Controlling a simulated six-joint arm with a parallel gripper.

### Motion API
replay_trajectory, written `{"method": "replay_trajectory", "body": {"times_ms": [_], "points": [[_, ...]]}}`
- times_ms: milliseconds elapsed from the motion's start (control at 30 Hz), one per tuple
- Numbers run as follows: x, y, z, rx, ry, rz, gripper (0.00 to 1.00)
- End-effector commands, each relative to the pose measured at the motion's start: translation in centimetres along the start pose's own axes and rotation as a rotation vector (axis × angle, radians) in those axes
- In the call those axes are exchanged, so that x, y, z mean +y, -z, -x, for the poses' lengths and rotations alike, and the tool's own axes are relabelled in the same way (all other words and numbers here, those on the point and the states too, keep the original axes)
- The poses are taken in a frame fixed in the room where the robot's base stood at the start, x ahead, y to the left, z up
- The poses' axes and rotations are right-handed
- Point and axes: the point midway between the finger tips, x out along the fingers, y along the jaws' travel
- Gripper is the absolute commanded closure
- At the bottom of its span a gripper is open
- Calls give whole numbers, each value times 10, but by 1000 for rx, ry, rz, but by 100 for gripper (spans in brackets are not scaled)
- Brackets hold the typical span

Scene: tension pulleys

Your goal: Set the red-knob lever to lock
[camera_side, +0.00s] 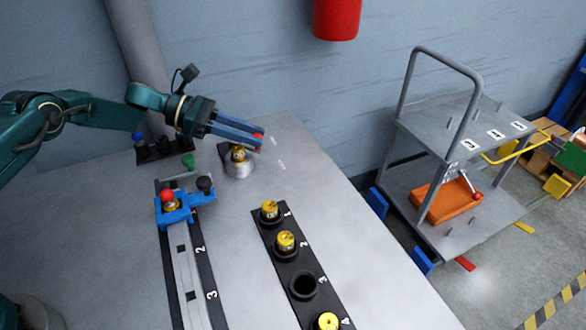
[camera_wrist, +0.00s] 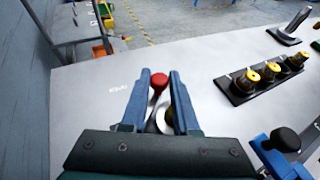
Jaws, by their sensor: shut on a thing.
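My gripper (camera_side: 258,141) is shut on a red knob (camera_wrist: 158,81), which sits between its fingertips in the wrist view. A thin pale lever shaft (camera_wrist: 154,101) runs from the knob back between the fingers. It leads toward a round silver pulley, partly hidden by the fingers. In the side view the silver pulley (camera_side: 239,171) with a yellow top stands on the table just below the gripper, and a bit of the red knob shows at the fingertips. White markings (camera_side: 279,165) lie on the table right of the pulley; a marking in the wrist view (camera_wrist: 117,88) is too small to read.
A black rack (camera_side: 268,230) holds several yellow-topped parts and has an empty socket (camera_side: 304,285). A grey trolley (camera_side: 395,175) stands off the table.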

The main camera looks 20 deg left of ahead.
Motion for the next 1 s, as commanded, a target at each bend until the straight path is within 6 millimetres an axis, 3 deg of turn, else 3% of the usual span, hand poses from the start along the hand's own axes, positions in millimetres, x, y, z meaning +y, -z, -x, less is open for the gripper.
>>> {"method": "replay_trajectory", "body": {"times_ms": [200,233,300,667,1000], "points": [[0,-2,1,-4,-1,-2,100],[0,-2,1,-4,-1,-2,64],[0,-2,1,-4,-2,-2,42],[1,-1,4,-1,-3,0,42],[1,-1,46,-1,-4,0,42]]}}
